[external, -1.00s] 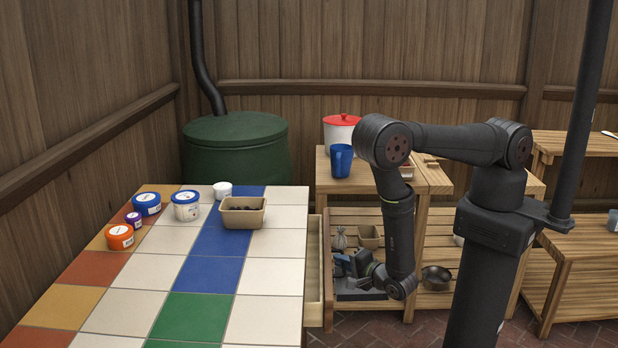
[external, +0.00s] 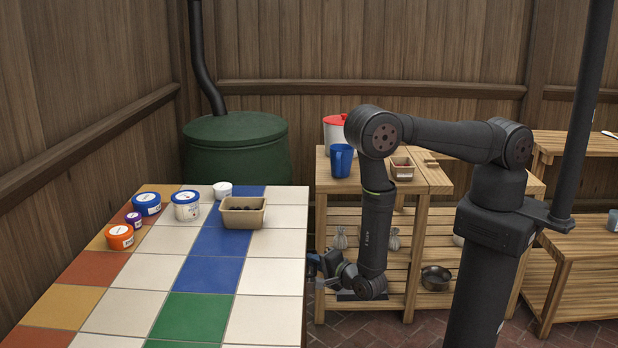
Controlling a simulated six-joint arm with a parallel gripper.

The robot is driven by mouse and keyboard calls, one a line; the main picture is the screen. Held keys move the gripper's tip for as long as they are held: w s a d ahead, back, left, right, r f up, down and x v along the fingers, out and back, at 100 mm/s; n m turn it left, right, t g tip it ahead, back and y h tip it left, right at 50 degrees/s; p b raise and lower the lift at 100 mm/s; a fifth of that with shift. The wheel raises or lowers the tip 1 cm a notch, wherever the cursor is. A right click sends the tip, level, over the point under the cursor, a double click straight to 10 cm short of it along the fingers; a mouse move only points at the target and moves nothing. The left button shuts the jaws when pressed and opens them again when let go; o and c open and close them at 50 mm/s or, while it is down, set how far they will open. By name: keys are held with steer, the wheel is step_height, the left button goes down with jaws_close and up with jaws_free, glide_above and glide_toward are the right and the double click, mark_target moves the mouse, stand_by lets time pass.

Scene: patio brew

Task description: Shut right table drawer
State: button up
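The tiled table (external: 268,275) stands at the left. No drawer juts out past its right edge; the right drawer's front is hidden below the tabletop from this viewpoint. My gripper (external: 316,266) is low beside the table's right edge, pointing left towards the table's side. It is partly hidden by my own wrist. I cannot tell whether its fingers touch the drawer front, or whether they are open or shut.
On the table stand a tan box with dark contents (external: 242,212), a white-and-blue tub (external: 186,206), an orange tub (external: 120,237) and other small tubs.

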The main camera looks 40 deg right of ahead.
steer(key=shift+o, duration=0.8)
steer(key=shift+w+a+r, duration=0.1)
steer(key=shift+w+a, duration=0.05)
steer(key=shift+a, duration=0.15)
steer(key=s+r, duration=0.2)
steer(key=s, duration=1.5)
steer(key=shift+s+r, duration=0.15)
steer(key=shift+s, duration=0.1)
steer(key=shift+d, duration=0.1)
steer(key=w, duration=0.5)
steer(key=w+f, duration=0.1)
steer(key=w, duration=0.5)
steer(key=w+f, duration=0.1)
steer(key=w, duration=0.5)
steer(key=shift+w+d+f, duration=0.1)
steer(key=shift+w+f, duration=0.05)
steer(key=shift+f, duration=0.1)
